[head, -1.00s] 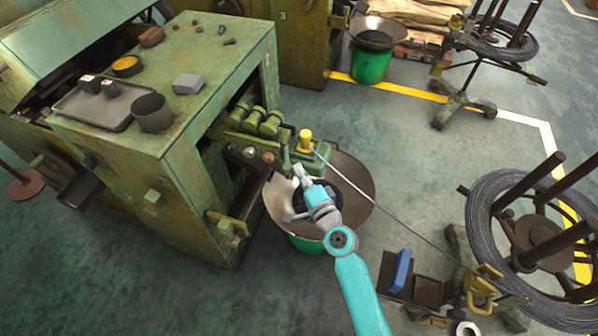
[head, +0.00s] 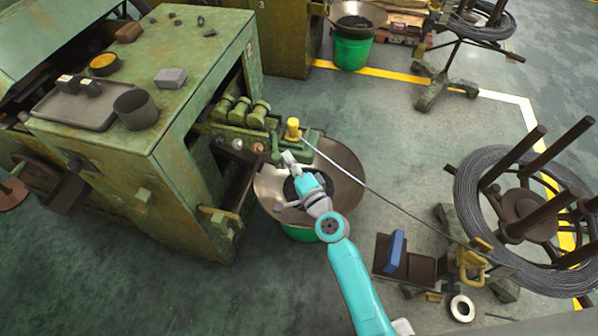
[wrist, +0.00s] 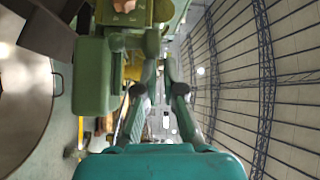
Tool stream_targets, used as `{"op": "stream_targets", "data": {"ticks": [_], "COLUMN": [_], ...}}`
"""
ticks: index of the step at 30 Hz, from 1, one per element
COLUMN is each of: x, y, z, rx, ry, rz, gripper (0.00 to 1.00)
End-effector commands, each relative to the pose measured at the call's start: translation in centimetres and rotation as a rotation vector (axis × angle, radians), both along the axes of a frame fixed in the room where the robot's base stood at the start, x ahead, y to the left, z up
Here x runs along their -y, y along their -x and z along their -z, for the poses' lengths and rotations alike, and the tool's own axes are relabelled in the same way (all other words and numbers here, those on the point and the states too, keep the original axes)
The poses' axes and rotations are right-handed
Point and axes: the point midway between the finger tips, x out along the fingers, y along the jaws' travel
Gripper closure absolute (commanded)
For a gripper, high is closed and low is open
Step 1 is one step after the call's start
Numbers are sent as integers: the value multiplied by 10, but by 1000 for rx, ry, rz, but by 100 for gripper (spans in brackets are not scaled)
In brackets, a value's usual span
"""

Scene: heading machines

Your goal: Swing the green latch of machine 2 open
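My gripper (head: 288,158) is just right of and below this part, over a wide metal pan (head: 345,190). In the wrist view my gripper (wrist: 160,88) has its fingers apart, with a gap between them. Green machine parts (wrist: 92,75) are close on its left. Contact with the latch cannot be told.
A wire runs from the knob area to a wire coil stand (head: 520,230) at right. A tool box (head: 410,265) with a blue block sits on the floor at lower right. Another green machine marked 3 (head: 285,35) stands behind, beside a green bucket (head: 352,50). Open floor lies between.

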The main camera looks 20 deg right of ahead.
Motion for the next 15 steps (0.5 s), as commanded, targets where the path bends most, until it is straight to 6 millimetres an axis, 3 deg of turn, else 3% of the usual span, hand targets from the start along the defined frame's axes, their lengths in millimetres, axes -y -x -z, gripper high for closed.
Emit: {"op": "stream_targets", "data": {"ticks": [1,15], "x": [-18,10], "y": [5,87], "z": [0,8], "rx": [-7,-8], "ry": [-2,-3], "rz": [-50,-12], "gripper": [100,100]}}
